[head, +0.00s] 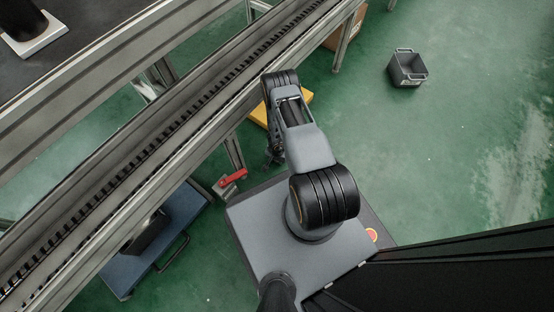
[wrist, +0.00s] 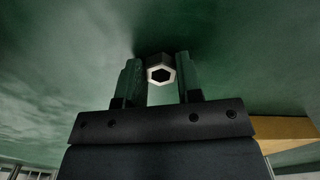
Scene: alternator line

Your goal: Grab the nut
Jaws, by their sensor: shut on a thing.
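The nut (wrist: 161,74) is a hexagonal piece with a pale face and a dark hole, seen in the wrist view between the two fingers. My gripper (wrist: 160,80) is shut on the nut near its fingertips, with one finger on each side. In the head view my gripper (head: 272,157) is small and dark, beside the conveyor and partly hidden by my arm. The nut cannot be made out in the head view.
A conveyor (head: 150,125) runs diagonally along the left. A yellow platform (head: 259,113) lies behind my arm. A blue cart (head: 186,222) stands low at left. A red-handled item (head: 232,177) is near my base. A grey bin (head: 408,70) stands on open green floor at right.

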